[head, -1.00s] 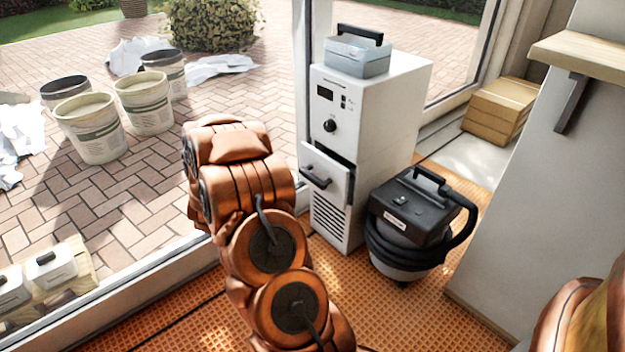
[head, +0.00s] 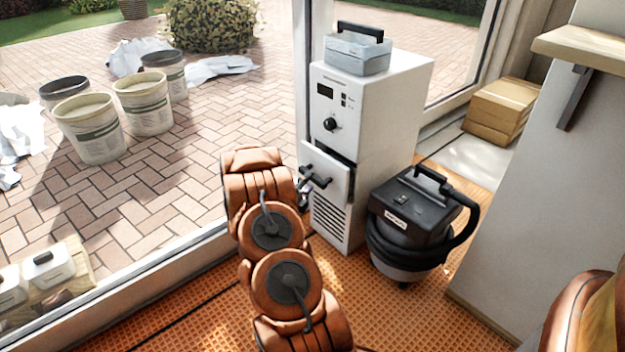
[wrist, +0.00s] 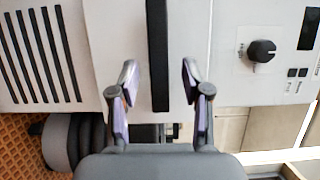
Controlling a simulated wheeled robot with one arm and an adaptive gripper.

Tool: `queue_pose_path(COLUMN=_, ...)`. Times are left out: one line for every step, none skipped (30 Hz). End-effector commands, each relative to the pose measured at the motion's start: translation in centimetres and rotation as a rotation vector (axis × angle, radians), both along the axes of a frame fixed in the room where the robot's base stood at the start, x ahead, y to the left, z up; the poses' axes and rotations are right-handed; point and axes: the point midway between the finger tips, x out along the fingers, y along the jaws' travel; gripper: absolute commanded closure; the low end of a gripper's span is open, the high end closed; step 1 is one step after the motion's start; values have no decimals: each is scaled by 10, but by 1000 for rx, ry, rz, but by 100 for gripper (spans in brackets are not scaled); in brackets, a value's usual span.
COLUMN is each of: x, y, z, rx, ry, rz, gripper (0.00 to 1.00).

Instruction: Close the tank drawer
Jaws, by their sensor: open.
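The tank drawer (head: 328,176) is in the front of the tall white machine (head: 375,110) and stands partly pulled out, with a dark gap along its top edge. Its black bar handle (head: 314,174) is on the drawer front; in the wrist view the handle (wrist: 158,50) runs down the middle of the white drawer front (wrist: 125,30). My gripper (wrist: 160,75) is open, with one finger on each side of the handle and visible space between. In the head view my gripper (head: 308,186) is at the handle, partly hidden by my arm.
A black and grey vacuum (head: 410,220) stands close right of the machine. A grey-blue caddy (head: 357,52) sits on top of it. A glass door frame (head: 302,80) is on the left, and a grey wall panel (head: 540,190) on the right. Orange floor lies in front.

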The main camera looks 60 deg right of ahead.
Motion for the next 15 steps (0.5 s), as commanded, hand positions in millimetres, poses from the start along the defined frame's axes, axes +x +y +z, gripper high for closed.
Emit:
queue_pose_path(x=0, y=-8, z=-2, rx=-2, ry=-1, rz=-1, gripper=52)
queue_pose_path(x=0, y=-11, z=-2, rx=0, ry=-1, rz=-2, gripper=52)
queue_pose_path(x=1, y=-15, z=-3, rx=2, ry=1, rz=-1, gripper=52)
queue_pose_path(x=1, y=-19, z=-3, rx=2, ry=2, rz=0, gripper=52)
queue_pose_path(x=2, y=-22, z=-3, rx=2, ry=2, rz=0, gripper=52)
queue_pose_path(x=2, y=-26, z=-3, rx=2, ry=2, rz=0, gripper=52)
queue_pose_path(x=3, y=-28, z=-2, rx=1, ry=2, rz=0, gripper=52)
queue_pose_path(x=3, y=-31, z=-2, rx=1, ry=2, rz=-1, gripper=52)
queue_pose_path(x=3, y=-34, z=-2, rx=1, ry=2, rz=-1, gripper=52)
queue_pose_path(x=3, y=-35, z=-2, rx=1, ry=2, rz=0, gripper=52)
queue_pose_path(x=4, y=-36, z=-2, rx=1, ry=1, rz=0, gripper=52)
queue_pose_path(x=5, y=-38, z=-1, rx=2, ry=2, rz=1, gripper=52)
queue_pose_path(x=5, y=-39, z=-1, rx=2, ry=2, rz=1, gripper=52)
queue_pose_path(x=5, y=-40, z=-1, rx=3, ry=2, rz=2, gripper=52)
queue_pose_path(x=5, y=-40, z=-1, rx=3, ry=2, rz=2, gripper=52)
